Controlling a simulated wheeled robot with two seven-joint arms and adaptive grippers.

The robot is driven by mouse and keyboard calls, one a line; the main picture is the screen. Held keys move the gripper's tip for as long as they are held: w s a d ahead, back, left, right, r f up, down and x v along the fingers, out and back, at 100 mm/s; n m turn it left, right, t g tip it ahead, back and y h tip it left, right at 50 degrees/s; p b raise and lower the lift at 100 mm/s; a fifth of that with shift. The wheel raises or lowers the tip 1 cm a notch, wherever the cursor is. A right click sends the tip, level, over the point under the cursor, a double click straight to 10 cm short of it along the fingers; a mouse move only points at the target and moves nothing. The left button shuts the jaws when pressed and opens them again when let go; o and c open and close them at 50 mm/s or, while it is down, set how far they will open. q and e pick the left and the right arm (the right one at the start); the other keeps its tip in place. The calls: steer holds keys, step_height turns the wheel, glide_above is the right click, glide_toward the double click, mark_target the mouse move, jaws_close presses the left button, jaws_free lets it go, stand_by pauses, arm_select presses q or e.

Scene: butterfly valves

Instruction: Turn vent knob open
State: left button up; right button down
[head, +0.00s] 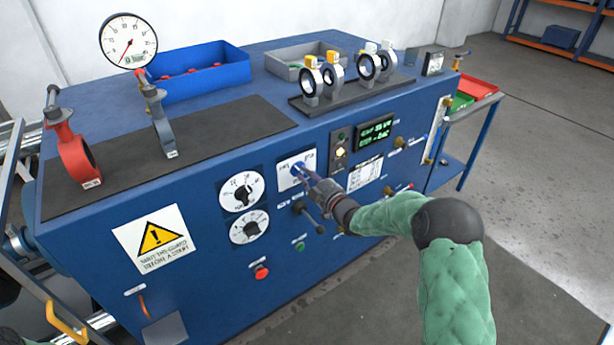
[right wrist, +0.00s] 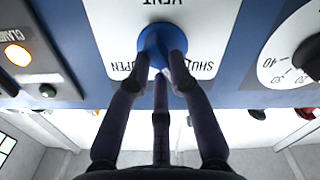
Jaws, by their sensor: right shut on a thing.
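The blue vent knob (head: 297,167) sits on a white plate (head: 288,180) on the front panel of a blue bench. In the right wrist view the knob (right wrist: 155,40) appears upside down, with the plate's words VENT, OPEN and SHUT around it. My right gripper (head: 304,175) reaches the panel from the right and is shut on the knob. Its dark fingers (right wrist: 156,68) press on both sides of the knob and hide part of it. The knob's exact pointing direction is hard to tell. My left gripper is not in view.
Two black-and-white dials (head: 242,192) lie left of the knob. A lit button (head: 340,152) and a green display (head: 375,134) lie right. A black lever (head: 308,214) and a red button (head: 261,272) are below. Valves and a gauge (head: 128,42) stand on top.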

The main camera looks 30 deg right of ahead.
steer(key=m, duration=0.4)
steer(key=shift+f+m+p, duration=0.1)
steer(key=shift+m+p, duration=0.2)
steer(key=shift+p, duration=0.1)
steer(key=m+p, duration=0.1)
steer(key=m, duration=0.3)
steer(key=shift+d+m, duration=0.1)
steer(key=shift+m, duration=0.2)
steer(key=m+p, duration=0.2)
steer(key=m, duration=0.2)
steer(key=shift+f+m, duration=0.15)
steer(key=shift+m, duration=0.15)
steer(key=shift+f+m+p, duration=0.15)
steer(key=shift+m+p, duration=0.6)
steer(key=shift+m, duration=1.45)
steer(key=c, duration=1.1)
jaws_free()
